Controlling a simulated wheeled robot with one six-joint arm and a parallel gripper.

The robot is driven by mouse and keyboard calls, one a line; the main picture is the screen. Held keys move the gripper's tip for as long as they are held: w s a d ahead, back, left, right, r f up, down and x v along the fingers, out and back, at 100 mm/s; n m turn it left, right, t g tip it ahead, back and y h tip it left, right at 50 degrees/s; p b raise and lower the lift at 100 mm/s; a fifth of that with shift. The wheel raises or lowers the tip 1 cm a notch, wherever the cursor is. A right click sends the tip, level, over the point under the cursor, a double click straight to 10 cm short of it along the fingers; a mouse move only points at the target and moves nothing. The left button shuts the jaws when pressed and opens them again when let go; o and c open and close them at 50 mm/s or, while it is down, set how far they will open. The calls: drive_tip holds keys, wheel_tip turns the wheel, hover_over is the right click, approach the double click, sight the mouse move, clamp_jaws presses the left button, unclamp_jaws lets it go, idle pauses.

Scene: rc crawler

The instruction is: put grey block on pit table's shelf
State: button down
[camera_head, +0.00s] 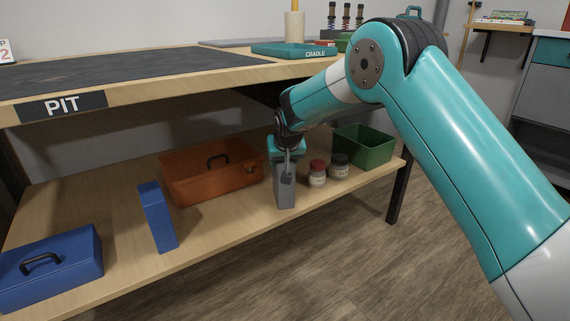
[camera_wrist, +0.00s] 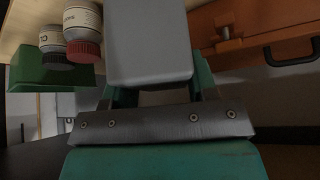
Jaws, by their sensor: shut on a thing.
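The grey block (camera_head: 286,196) is upright at the front of the pit table's wooden lower shelf (camera_head: 218,224). Its base appears to be on or just above the board; I cannot tell whether it touches. My gripper (camera_head: 287,172) points down from above and is shut on the block's upper part. In the wrist view the grey block (camera_wrist: 148,45) fills the space between the two teal fingers (camera_wrist: 155,88). The fingers partly hide the block's top.
An orange toolbox (camera_head: 205,178) is left of the block. Two jars, one red-lidded (camera_head: 317,177) and one dark-lidded (camera_head: 339,168), and a green bin (camera_head: 366,148) are right. A blue block (camera_head: 158,218) and blue toolbox (camera_head: 55,272) are farther left. The tabletop (camera_head: 150,72) overhangs the shelf.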

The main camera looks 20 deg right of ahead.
drive_tip(key=shift+r, duration=0.1)
drive_tip(key=shift+c, duration=2.1)
unclamp_jaws()
